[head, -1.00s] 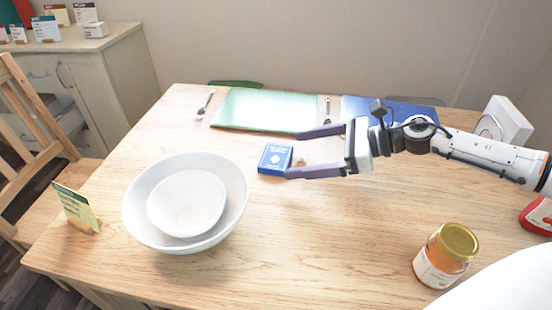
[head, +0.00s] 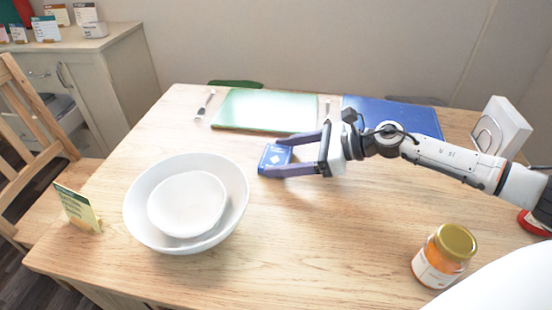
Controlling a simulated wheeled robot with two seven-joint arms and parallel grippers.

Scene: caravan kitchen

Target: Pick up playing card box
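The playing card box (head: 273,157) is a small blue box with a white emblem, lying on the wooden table in the head view, right of the white bowls. My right gripper (head: 271,158) reaches it from the right, low over the table. Its two purple-grey fingers are apart, one along the far side of the box and one along the near side, partly covering its edges. I cannot tell whether the fingers touch it. My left gripper is not in view.
A small white bowl (head: 187,205) sits inside a large white bowl (head: 136,222) left of the box. A green board (head: 262,108) and blue board (head: 415,118) lie behind. A jar (head: 445,257) stands at front right. The front middle is clear.

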